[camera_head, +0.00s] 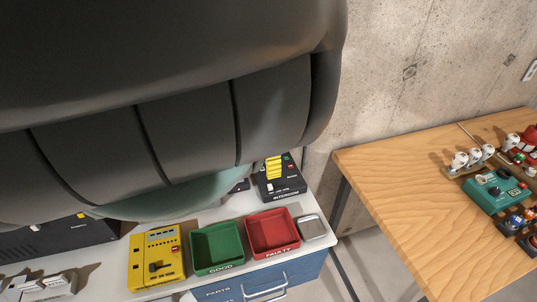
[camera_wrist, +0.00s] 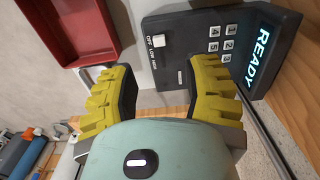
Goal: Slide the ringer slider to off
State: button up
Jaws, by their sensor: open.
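The intercom is a dark box (camera_wrist: 190,28) with a lit READY display and white number keys. Its slider (camera_wrist: 158,40) is a small white knob next to the labels OFF, LOW and HIGH. The knob sits level with OFF. My gripper (camera_wrist: 168,82) has two yellow ribbed fingers, spread apart and empty, over the lower part of the intercom in the wrist view. The knob lies beyond the gap between them, uncovered. In the head view the intercom (camera_head: 281,187) stands behind the red tray, and a yellow finger covers part of it.
The red tray (camera_head: 251,232), green tray (camera_head: 195,248) and a yellow box (camera_head: 140,262) stand along the front of the white surface. A small metal tin (camera_head: 313,228) is right of the red tray. A wooden bench (camera_head: 410,190) stands right, across a gap. My arm hides much of the head view.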

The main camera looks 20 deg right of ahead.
jog(key=shift+a+r, duration=0.1)
jog(key=shift+r, duration=1.55)
jog(key=shift+s, duration=0.1)
